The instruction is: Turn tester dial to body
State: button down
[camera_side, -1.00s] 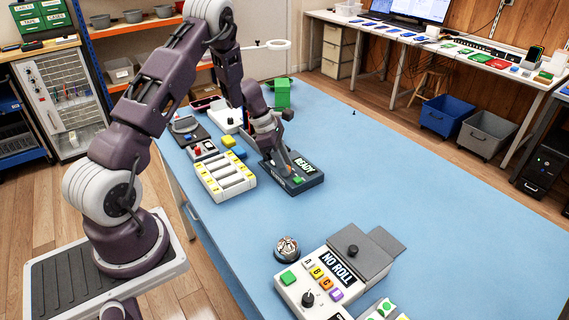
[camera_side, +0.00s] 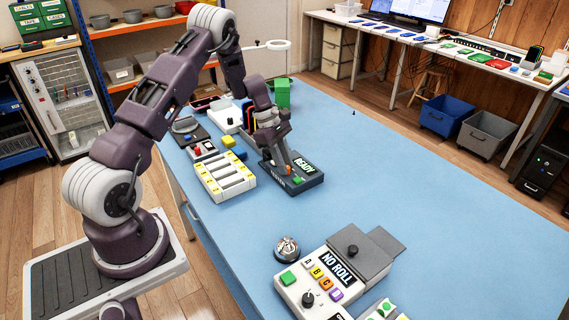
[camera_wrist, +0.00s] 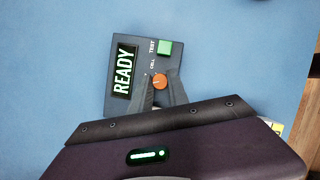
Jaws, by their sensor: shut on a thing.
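The tester (camera_side: 310,181) is a dark grey box on the blue table, with a lit display that reads READY. It also shows in the wrist view (camera_wrist: 140,50), where a green TEST button (camera_wrist: 165,48) sits near its right edge. An orange round dial (camera_wrist: 159,81) is below the display, next to a CELL label. My gripper (camera_wrist: 159,84) reaches down onto the tester with its fingers on either side of the dial, shut on it. In the side view my gripper (camera_side: 288,170) stands over the dial. The body label and the dial's exact setting are hidden or too small to read.
A white tray with yellow marks (camera_side: 226,180) stands just left of the tester. A white console reading NO ROLL (camera_side: 325,280) and a silver round bell-like thing (camera_side: 287,248) are nearer the camera. A green bin (camera_side: 283,92) stands behind.

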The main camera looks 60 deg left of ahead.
jog(key=shift+w+m+g, duration=0.1)
jog(key=shift+m+g, duration=0.7)
jog(key=shift+m, duration=1.3)
jog(key=c, duration=1.3)
grip_release()
jog(key=v, duration=0.7)
jog(key=shift+a, duration=0.15)
jog(key=shift+r, duration=0.1)
